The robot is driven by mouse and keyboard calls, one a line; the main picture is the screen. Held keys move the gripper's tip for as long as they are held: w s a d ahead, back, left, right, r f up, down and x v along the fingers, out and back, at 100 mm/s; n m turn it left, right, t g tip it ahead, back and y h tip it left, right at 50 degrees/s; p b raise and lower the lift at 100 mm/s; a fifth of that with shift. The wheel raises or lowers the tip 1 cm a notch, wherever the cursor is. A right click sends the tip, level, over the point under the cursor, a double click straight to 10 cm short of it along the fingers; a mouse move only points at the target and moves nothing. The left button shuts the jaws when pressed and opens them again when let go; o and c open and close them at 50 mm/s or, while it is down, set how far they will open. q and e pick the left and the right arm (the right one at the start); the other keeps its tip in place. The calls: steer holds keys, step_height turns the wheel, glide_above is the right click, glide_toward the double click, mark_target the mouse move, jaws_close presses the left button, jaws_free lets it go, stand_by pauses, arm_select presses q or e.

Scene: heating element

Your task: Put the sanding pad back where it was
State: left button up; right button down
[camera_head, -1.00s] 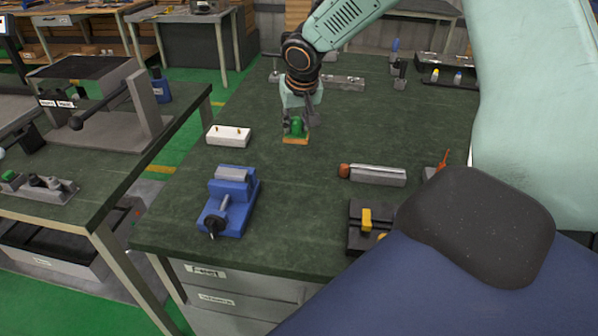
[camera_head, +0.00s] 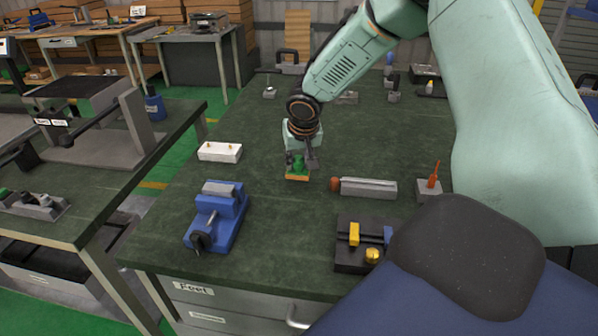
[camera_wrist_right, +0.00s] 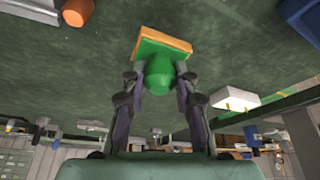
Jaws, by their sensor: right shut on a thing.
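The sanding pad (camera_head: 297,173) has a green knob on a flat tan-orange base. My right gripper (camera_head: 300,160) is shut on its green knob, with the base facing down toward the dark green bench top (camera_head: 285,225). In the right wrist view the pad (camera_wrist_right: 163,48) sits between the two fingers of the gripper (camera_wrist_right: 160,85). I cannot tell whether the base touches the bench or hangs just above it. My left gripper is not in view.
A white block (camera_head: 220,152) lies left of the pad and a blue vise (camera_head: 215,217) front left. A grey bar with an orange-brown end (camera_head: 368,188) lies to the right. A black fixture with yellow parts (camera_head: 358,245) stands front right. The bench around the pad is clear.

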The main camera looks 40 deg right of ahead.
mark_target(292, 172)
steer(key=f, duration=0.1)
steer(key=a+f, duration=0.1)
steer(key=w+f, duration=0.1)
steer(key=shift+a+f, duration=0.1)
steer(key=shift+a, duration=0.05)
steer(key=shift+s+d, duration=0.45)
steer(key=shift+d, duration=0.1)
steer(key=shift+w+a+f+b, duration=0.15)
steer(key=shift+a+b, duration=0.1)
steer(key=shift+b, duration=0.25)
steer(key=c, duration=1.2)
jaws_free()
steer(key=shift+w+a, duration=0.2)
steer(key=shift+o, duration=0.7)
steer(key=shift+d, duration=0.1)
steer(key=shift+s+d, duration=0.25)
steer(key=shift+s, duration=0.05)
steer(key=shift+w+a+r+p, duration=0.15)
steer(key=shift+a+r+p, duration=0.1)
steer(key=shift+p, duration=0.1)
steer(key=v, duration=1.2)
steer(key=shift+p, duration=0.35)
